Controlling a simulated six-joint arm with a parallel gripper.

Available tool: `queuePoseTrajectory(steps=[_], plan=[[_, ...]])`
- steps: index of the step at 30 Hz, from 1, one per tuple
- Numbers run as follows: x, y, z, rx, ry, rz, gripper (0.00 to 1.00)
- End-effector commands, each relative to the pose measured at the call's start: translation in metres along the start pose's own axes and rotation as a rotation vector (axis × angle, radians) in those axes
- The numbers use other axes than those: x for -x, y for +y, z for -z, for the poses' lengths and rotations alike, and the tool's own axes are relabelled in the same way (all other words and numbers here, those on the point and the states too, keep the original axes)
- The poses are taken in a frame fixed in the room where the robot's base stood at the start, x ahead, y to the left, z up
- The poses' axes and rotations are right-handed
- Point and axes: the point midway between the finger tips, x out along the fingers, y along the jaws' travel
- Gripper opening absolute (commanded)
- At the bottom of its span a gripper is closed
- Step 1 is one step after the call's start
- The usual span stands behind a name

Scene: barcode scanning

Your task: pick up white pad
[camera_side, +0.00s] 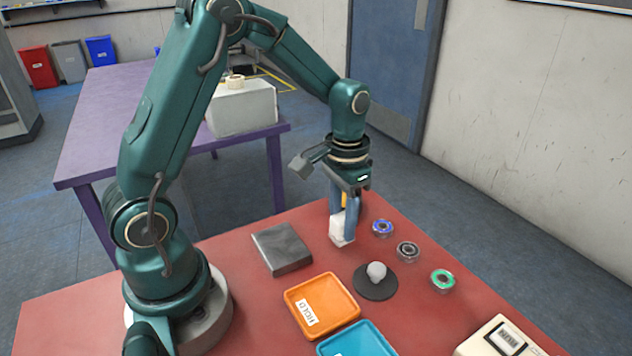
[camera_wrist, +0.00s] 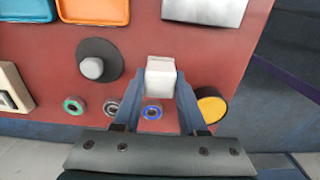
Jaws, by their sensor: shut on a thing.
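The white pad (camera_side: 338,230) is a small white block between the fingers of my gripper (camera_side: 345,208) in the side view. In the wrist view the white pad (camera_wrist: 161,78) sits between the two blue fingertips of my gripper (camera_wrist: 161,88), which is shut on it. It is over the far part of the red table. I cannot tell how far it is above the table top.
Several round rings (camera_side: 408,250) lie right of my gripper. A dark disc with a grey knob (camera_side: 375,282), a grey metal block (camera_side: 282,249), an orange tray (camera_side: 321,304), a blue tray (camera_side: 356,340) and a beige device (camera_side: 497,340) stand nearby. A yellow disc (camera_wrist: 211,105) is beside the right finger.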

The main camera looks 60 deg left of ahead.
Motion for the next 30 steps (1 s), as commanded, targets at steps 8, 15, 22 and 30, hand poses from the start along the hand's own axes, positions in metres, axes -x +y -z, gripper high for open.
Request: queuePoseTrajectory(steps=[8,15,22,30], plan=[[0.044,-0.036,-0.02,0.012,0.006,0.002,0.0],[0.071,-0.075,-0.046,0.009,0.003,0.002,0.0],[0.085,-0.095,-0.059,0.003,0.0,0.0,0.0],[0.089,-0.099,-0.062,-0.001,0.0,0.0,0.0]])
